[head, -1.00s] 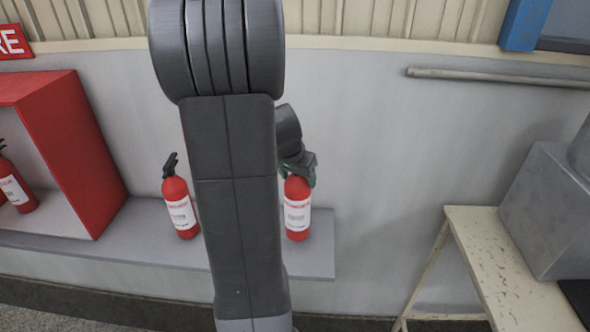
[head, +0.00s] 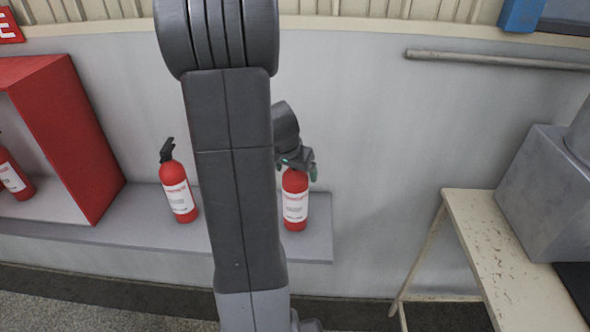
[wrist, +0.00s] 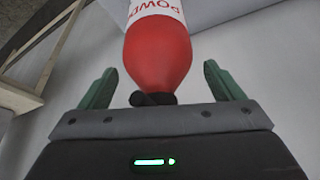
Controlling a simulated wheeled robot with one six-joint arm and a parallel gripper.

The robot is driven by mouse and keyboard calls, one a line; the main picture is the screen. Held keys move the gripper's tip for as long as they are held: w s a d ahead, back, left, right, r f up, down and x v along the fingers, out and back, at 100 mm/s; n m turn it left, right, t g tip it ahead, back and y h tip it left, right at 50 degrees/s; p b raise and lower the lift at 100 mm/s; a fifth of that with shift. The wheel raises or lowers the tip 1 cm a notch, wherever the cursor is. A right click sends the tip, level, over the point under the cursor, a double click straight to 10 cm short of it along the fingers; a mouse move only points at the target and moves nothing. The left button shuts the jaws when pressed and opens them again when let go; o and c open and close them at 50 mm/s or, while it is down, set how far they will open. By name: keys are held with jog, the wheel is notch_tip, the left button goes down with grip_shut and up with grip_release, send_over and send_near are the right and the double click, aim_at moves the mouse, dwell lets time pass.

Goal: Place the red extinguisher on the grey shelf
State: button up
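A red extinguisher (head: 295,204) with a white label stands upright on the grey shelf (head: 318,240), near its right end. My gripper (head: 297,172) is right above it, at its top. In the wrist view, the green fingers of my gripper (wrist: 160,86) are spread apart on both sides of the extinguisher's dark top. A gap shows between each finger and the extinguisher (wrist: 158,55). The extinguisher's handle is mostly hidden by the gripper. Another red extinguisher (head: 178,194) stands on the shelf to the left of my arm.
A red open box (head: 75,145) at the left holds a further extinguisher (head: 14,178). A cream, worn table (head: 505,250) with a grey metal block (head: 552,190) stands at the right. A pipe (head: 500,60) runs along the wall. Bare wall lies between shelf and table.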

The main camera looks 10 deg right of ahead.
jog(key=shift+r, duration=0.1)
jog(key=v, duration=1.2)
